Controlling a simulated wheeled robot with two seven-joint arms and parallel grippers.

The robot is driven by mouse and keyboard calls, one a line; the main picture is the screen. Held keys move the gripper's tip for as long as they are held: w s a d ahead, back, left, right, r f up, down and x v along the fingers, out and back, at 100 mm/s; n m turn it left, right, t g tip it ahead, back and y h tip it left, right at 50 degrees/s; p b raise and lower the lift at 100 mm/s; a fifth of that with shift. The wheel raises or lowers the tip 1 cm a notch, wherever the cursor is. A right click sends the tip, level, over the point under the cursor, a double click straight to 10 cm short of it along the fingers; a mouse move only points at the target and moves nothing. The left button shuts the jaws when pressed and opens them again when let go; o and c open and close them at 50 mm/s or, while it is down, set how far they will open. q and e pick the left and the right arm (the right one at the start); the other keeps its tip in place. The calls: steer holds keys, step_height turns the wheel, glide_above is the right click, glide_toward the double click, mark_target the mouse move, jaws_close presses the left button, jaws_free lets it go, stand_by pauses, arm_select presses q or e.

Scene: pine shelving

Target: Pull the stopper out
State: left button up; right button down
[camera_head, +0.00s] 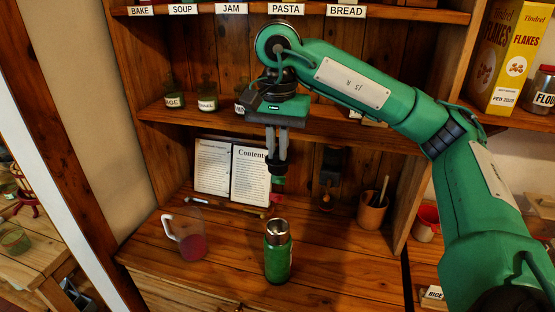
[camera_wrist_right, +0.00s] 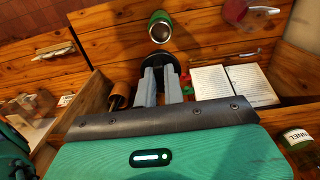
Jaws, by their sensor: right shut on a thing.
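A green flask (camera_head: 278,258) with a bare steel neck stands upright on the wooden counter. Its mouth looks open and dark; it also shows at the top of the right wrist view (camera_wrist_right: 160,28). My right gripper (camera_head: 276,154) is shut on a black stopper (camera_head: 276,167) and holds it in the air above the flask, clear of its neck. In the right wrist view the stopper (camera_wrist_right: 161,59) sits at the tips of my right gripper (camera_wrist_right: 161,74). My left gripper is out of view.
A clear jug (camera_head: 188,236) with reddish contents stands left of the flask. An open book (camera_head: 232,172) leans at the back. A pot with utensils (camera_head: 372,212) stands to the right. A shelf with jars (camera_head: 207,97) lies behind my right gripper.

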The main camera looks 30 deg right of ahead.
mark_target(277, 151)
steer(key=shift+r, duration=0.8)
steer(key=shift+r+p, duration=2.35)
steer(key=shift+p, duration=0.2)
